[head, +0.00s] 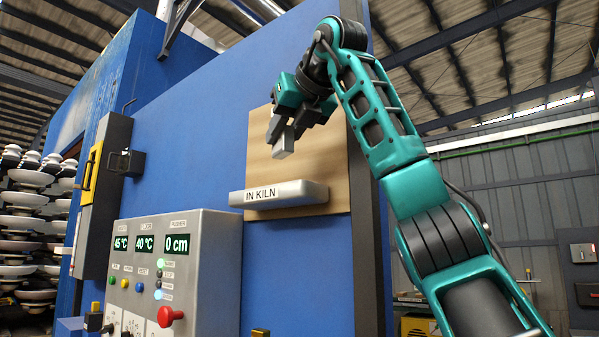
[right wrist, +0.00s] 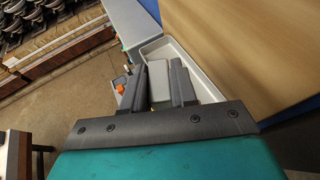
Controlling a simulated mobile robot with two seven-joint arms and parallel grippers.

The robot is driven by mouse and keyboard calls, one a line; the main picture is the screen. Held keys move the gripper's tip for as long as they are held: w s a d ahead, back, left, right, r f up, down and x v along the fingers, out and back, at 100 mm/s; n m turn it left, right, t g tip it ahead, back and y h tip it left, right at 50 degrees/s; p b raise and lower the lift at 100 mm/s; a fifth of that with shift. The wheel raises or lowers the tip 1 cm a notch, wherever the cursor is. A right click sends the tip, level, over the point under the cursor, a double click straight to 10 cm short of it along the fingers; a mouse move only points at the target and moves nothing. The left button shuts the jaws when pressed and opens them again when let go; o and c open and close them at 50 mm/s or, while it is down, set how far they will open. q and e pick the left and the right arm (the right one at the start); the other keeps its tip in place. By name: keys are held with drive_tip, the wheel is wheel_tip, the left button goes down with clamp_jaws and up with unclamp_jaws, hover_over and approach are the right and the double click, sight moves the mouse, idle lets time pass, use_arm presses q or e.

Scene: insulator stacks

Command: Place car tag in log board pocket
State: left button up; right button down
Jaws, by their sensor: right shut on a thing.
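The log board (head: 262,164) is a tan wooden panel on the blue kiln wall. Its pocket (head: 280,195) is a grey tray labelled "IN KILN" at the lower edge. My right gripper (head: 283,132) is in front of the board, above the pocket, pointing down. It is shut on the car tag (head: 284,144), a small grey block, which hangs apart from the pocket in the head view. In the right wrist view the tag (right wrist: 159,84) sits between the two fingers, over the open pocket (right wrist: 192,72). My left gripper is not in view.
A control panel (head: 180,275) with displays, buttons and a red knob stands below left of the board. A black and yellow door handle (head: 91,172) is further left. Stacked insulators (head: 27,215) stand at the far left.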

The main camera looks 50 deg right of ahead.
drive_tip(key=d, duration=0.4)
drive_tip(key=shift+w+d+f, duration=0.2)
drive_tip(key=shift+d+f, duration=0.1)
drive_tip(key=shift+f, duration=0.1)
drive_tip(key=shift+a+f, duration=0.1)
drive_tip(key=shift+f, duration=2.7)
drive_tip(key=shift+d+f, duration=0.25)
drive_tip(key=shift+f, duration=0.05)
drive_tip(key=shift+a+f, duration=0.1)
drive_tip(key=c, duration=1.2)
unclamp_jaws()
drive_tip(key=shift+o, duration=0.2)
